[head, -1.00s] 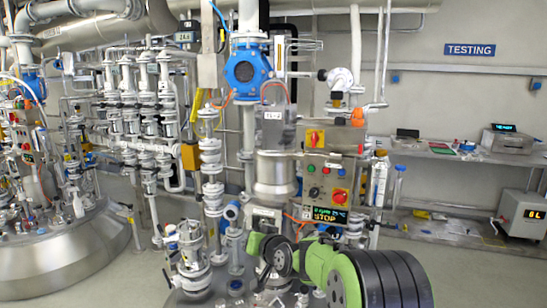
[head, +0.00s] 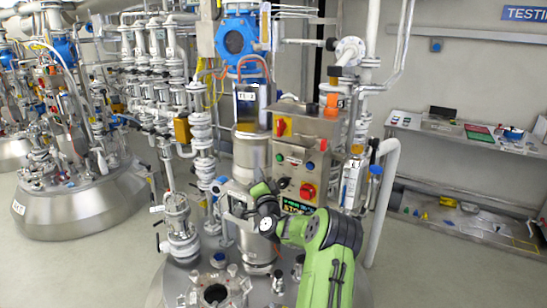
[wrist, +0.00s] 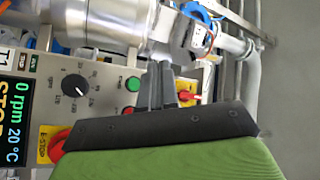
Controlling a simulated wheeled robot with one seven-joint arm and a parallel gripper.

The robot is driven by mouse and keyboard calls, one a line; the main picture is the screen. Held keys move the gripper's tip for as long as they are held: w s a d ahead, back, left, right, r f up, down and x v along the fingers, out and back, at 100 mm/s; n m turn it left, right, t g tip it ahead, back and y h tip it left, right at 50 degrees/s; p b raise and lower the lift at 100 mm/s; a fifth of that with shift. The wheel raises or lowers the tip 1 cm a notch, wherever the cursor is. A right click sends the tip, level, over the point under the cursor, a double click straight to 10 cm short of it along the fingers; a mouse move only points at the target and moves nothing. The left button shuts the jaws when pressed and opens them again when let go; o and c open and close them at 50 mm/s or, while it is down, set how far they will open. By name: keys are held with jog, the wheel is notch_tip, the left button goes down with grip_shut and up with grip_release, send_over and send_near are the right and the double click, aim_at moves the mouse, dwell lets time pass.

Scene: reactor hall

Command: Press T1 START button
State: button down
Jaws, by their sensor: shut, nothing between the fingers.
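The steel control panel (head: 297,145) of the vessel stands near the middle of the head view. The display (wrist: 15,110) reads 0 rpm, 20 °C and STOP, partly cut off.
A red emergency stop (wrist: 55,146) and a black knob (wrist: 75,85) are on the panel near my gripper. Steel vessel and pipes crowd the left. A shelf (head: 470,138) stands right, with open floor before it.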

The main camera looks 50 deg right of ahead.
aim_at(279, 158)
jog(key=shift+w+d+f+p, duration=0.15)
jog(key=shift+d+p, duration=0.35)
jog(key=shift+d, duration=1.8)
jog(key=shift+w+d+r+p, duration=0.15)
jog(key=shift+d+p, duration=0.35)
jog(key=shift+d, duration=1.75)
jog(key=shift+d+f, duration=0.1)
jog(key=shift+d+b, duration=0.3)
jog(key=shift+b, duration=0.15)
